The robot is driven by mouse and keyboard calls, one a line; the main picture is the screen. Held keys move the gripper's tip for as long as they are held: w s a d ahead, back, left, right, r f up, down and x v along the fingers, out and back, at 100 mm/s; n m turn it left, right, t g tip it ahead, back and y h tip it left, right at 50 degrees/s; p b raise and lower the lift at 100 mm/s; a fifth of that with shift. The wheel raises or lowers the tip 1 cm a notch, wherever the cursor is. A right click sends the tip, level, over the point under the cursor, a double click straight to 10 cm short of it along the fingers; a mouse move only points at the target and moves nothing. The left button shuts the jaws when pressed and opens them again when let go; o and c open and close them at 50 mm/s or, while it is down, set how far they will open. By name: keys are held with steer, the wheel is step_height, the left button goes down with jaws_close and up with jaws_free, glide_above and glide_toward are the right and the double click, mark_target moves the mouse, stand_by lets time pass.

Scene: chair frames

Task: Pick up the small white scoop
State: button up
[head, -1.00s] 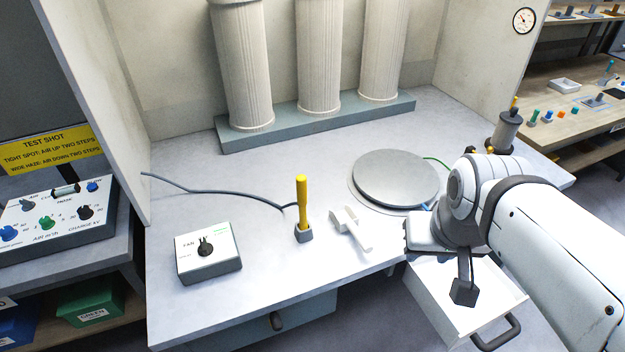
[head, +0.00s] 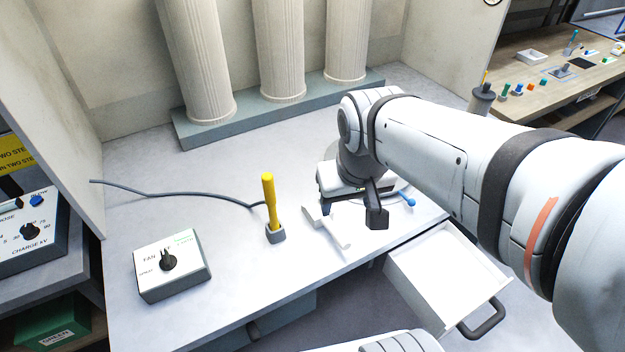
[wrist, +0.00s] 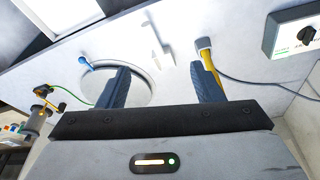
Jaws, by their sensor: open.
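The small white scoop (head: 335,228) lies on the grey worktop, right of the yellow-handled tool, and is partly hidden by my arm in the head view. In the wrist view the scoop (wrist: 156,44) appears beyond the fingertips, between the lines of the two fingers. My gripper (wrist: 160,72) is open, with nothing between its fingers. It is over the worktop near the scoop and apart from it in the wrist view.
A yellow-handled tool (head: 269,190) stands upright in a grey holder just left of the scoop. The fan box (head: 172,265) is further left. A round plate (wrist: 147,92) and a blue-tipped item (head: 408,201) are close by. An open white drawer (head: 440,275) juts out in front.

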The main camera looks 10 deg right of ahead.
steer(key=o, duration=0.4)
steer(key=w+f+n+g+b, duration=0.1)
steer(key=w+f+b, duration=0.4)
steer(key=w+f, duration=0.3)
steer(key=shift+w+f+g, duration=0.25)
steer(key=shift+w+g, duration=0.05)
steer(key=shift+w, duration=0.4)
steer(key=n+g+b, duration=0.1)
steer(key=n+b, duration=0.1)
steer(key=b, duration=0.3)
glide_toward(321, 213)
steer(key=s, duration=0.2)
steer(key=shift+a+f+p, duration=0.15)
steer(key=shift+f, duration=1.6)
steer(key=shift+a+f+p, duration=0.1)
steer(key=shift+f+p, duration=0.05)
steer(key=shift+f, duration=1.65)
